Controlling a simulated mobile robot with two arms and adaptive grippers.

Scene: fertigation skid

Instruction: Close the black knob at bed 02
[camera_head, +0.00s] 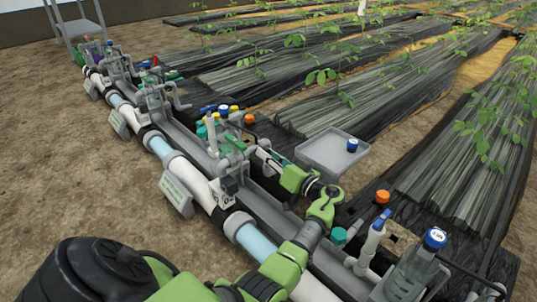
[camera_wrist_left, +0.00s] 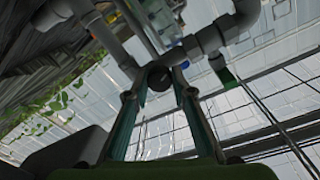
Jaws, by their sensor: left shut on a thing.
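The black knob (camera_wrist_left: 158,77) shows in the left wrist view as a dark round end on grey piping. It sits between the two fingertips of my left gripper (camera_wrist_left: 160,82), which are shut on it. In the head view my left gripper (camera_head: 264,156) reaches the grey valve assembly from the right, above a small plate (camera_head: 228,194) whose digits are hard to read. The knob itself is hidden there by the gripper and fittings. How far the knob is turned cannot be told. My right gripper is not in view.
A grey tray (camera_head: 313,151) with a blue-capped bottle (camera_head: 352,146) lies right of the gripper. A white-and-blue pipe (camera_head: 186,178) runs along the skid. Orange (camera_head: 382,197) and blue (camera_head: 435,238) caps stand close to my arm. Bare soil (camera_head: 60,170) lies left.

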